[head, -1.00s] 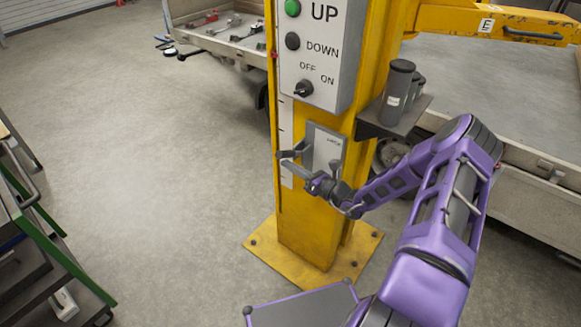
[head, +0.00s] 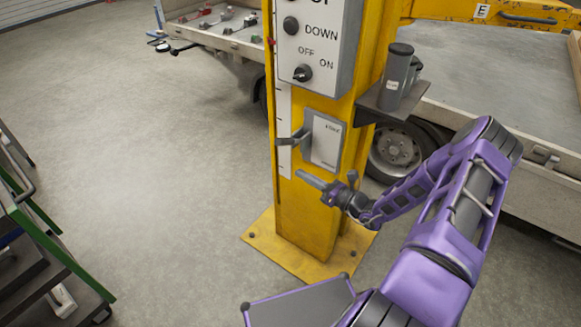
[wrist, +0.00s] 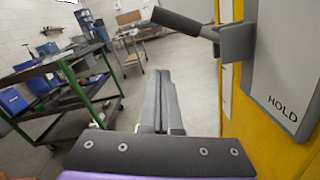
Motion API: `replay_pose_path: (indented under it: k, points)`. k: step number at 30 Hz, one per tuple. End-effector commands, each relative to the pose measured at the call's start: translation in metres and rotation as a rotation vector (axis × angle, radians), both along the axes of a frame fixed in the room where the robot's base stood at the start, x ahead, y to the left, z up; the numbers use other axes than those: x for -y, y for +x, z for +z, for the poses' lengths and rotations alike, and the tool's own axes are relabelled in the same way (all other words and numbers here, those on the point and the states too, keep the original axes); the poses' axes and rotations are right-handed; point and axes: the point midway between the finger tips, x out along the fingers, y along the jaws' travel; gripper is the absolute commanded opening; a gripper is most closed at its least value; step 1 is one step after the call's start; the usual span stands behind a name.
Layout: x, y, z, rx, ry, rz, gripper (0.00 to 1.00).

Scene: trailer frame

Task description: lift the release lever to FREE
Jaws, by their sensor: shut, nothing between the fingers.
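The release lever (head: 290,141) is a dark handle sticking out from the left side of a grey plate (head: 325,143) on the yellow post. In the wrist view the lever (wrist: 182,23) is at the top, its dark bar joined to a grey bracket beside the plate (wrist: 283,70). The word HOLD is readable low on the plate; the upper lettering is too small to read surely. My gripper (head: 300,174) is shut and empty, below the lever and apart from it. Its closed fingers (wrist: 160,95) show in the wrist view, also below the lever.
A control box (head: 312,50) with DOWN and OFF/ON markings sits above the plate. A shelf (head: 392,106) with dark cylinders juts out right of the post. A green-framed cart (wrist: 65,95) stands off to the left.

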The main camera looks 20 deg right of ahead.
Motion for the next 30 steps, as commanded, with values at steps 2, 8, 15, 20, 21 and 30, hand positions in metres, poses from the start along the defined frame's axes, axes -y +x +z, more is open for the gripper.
replay_pose_path:
  k: [2, 8, 15, 20, 21, 30]
  points:
    - [0.009, -0.012, 0.000, 0.000, 0.000, -0.002, 0.00]
    - [0.020, -0.028, -0.001, 0.001, 0.001, 0.000, 0.00]
    - [0.021, -0.031, -0.001, 0.001, 0.000, 0.002, 0.00]
    - [0.021, -0.031, -0.001, 0.000, 0.000, 0.001, 0.00]
    - [0.021, -0.031, -0.001, 0.000, 0.000, 0.001, 0.00]
    - [0.004, -0.024, -0.006, -0.019, -0.065, 0.067, 0.00]
